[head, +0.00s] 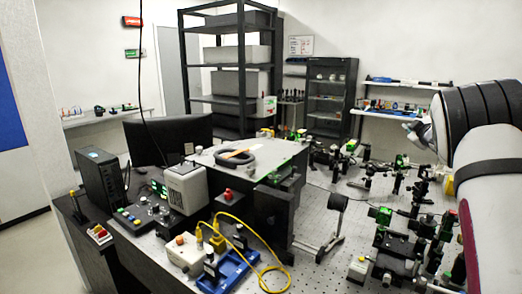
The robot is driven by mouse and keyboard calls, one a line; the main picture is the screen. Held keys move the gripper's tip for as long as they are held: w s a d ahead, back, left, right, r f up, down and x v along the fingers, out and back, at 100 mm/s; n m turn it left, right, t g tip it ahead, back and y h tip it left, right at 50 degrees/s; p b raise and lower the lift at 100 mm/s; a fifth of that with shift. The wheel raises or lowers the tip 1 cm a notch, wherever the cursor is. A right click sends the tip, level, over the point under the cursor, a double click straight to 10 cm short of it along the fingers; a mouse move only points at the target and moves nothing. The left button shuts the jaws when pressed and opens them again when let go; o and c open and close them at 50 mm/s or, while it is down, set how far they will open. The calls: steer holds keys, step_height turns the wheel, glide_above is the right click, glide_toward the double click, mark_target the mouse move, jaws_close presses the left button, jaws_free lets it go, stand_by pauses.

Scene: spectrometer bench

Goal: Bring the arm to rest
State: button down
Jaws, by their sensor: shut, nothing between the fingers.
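My arm (484,190) fills the right side of the head view, with white links and a ribbed black joint. It stands above the right part of the optical bench (325,192). The arm runs out of the picture at the right edge. My gripper cannot be made out; its fingers do not show. What lies behind the arm is hidden.
Optical mounts (400,240) crowd the bench beside and below my arm. A yellow cable (262,270) loops by a blue tray (230,270). A monitor (168,137), a grey box (187,188) and a black tower (100,175) stand left. Floor (40,255) is clear at far left.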

steer(key=s+a+r+m+g+h, duration=0.15)
steer(key=s+a+r+m, duration=0.25)
steer(key=s, duration=0.5)
steer(key=s+a+r+m+g+h, duration=0.1)
steer(key=s+a+r+m+g, duration=0.3)
steer(key=s, duration=0.5)
steer(key=s+a+f+g+y, duration=0.2)
steer(key=s+a+f, duration=0.2)
steer(key=s, duration=0.9)
steer(key=s+a+f+g+y, duration=0.1)
steer(key=s+a+f, duration=0.4)
steer(key=s+a, duration=0.6)
steer(key=s+a+f+g+y, duration=0.2)
steer(key=s+a+f, duration=0.3)
steer(key=s, duration=0.9)
steer(key=a, duration=0.3)
steer(key=shift+s+a+g+y, duration=0.25)
steer(key=shift+s+g+y, duration=0.05)
steer(key=shift+g+y, duration=0.05)
